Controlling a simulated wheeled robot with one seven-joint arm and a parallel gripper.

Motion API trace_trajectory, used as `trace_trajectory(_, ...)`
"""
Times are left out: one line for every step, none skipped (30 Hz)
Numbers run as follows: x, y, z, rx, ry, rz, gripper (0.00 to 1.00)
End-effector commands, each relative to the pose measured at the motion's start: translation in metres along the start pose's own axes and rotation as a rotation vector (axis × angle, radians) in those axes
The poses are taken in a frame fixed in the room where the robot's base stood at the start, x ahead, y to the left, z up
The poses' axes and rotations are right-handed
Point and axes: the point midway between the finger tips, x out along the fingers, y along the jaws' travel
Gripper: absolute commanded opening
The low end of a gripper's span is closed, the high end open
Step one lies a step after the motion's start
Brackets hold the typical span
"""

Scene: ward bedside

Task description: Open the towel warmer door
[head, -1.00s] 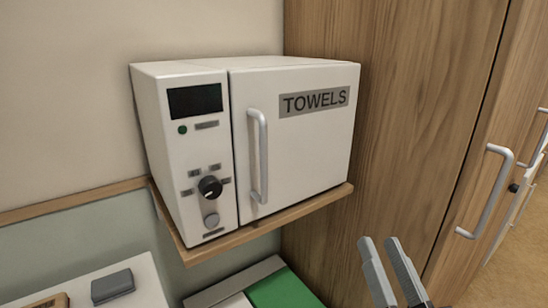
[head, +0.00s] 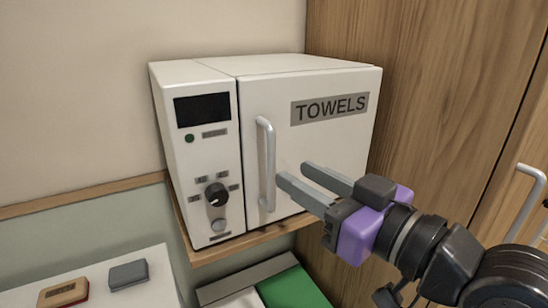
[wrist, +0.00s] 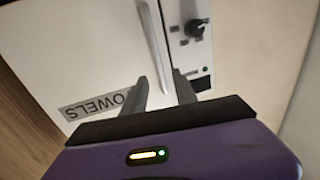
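The white towel warmer (head: 205,83) sits on a wooden shelf, its door (head: 320,140) shut and marked TOWELS. A vertical grey bar handle (head: 266,165) runs along the door's left side. My gripper (head: 292,174) is in front of the door, just right of the handle, with its two grey fingers apart and nothing seen between them. In the wrist view the handle (wrist: 155,48) lies ahead of the open fingertips (wrist: 162,84). I cannot tell whether a fingertip touches the handle.
A control panel with a black knob (head: 216,194) is left of the door. A wooden cabinet (head: 430,110) stands close on the right. Below are a white surface (head: 120,290) with a grey block (head: 128,275) and a green item (head: 295,288).

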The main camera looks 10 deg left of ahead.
Motion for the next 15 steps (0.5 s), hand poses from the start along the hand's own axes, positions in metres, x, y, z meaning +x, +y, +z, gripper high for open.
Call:
trace_trajectory(0.004,-0.001,-0.001,-0.002,-0.003,-0.001,0.34)
trace_trajectory(0.007,-0.001,-0.001,-0.002,-0.002,-0.002,0.34)
trace_trajectory(0.013,-0.001,-0.002,-0.002,-0.002,-0.002,0.34)
trace_trajectory(0.017,-0.001,-0.002,-0.001,-0.002,-0.003,0.34)
trace_trajectory(0.021,-0.001,-0.002,-0.002,-0.002,-0.003,0.34)
trace_trajectory(0.028,-0.001,-0.002,-0.002,-0.002,-0.002,0.34)
trace_trajectory(0.033,-0.001,-0.002,-0.001,-0.001,-0.002,0.34)
trace_trajectory(0.038,-0.001,-0.002,-0.001,-0.002,-0.002,0.34)
trace_trajectory(0.044,-0.001,-0.002,-0.001,-0.001,-0.002,0.34)
trace_trajectory(0.048,-0.001,-0.002,-0.002,-0.001,-0.001,0.34)
trace_trajectory(0.052,0.000,-0.002,-0.002,-0.002,0.000,0.34)
trace_trajectory(0.057,0.000,-0.003,-0.003,0.000,0.000,0.34)
trace_trajectory(0.061,-0.001,-0.002,-0.002,0.000,-0.001,0.34)
trace_trajectory(0.064,-0.001,-0.002,-0.002,0.000,-0.001,0.34)
trace_trajectory(0.068,-0.001,-0.002,-0.003,0.001,-0.001,0.34)
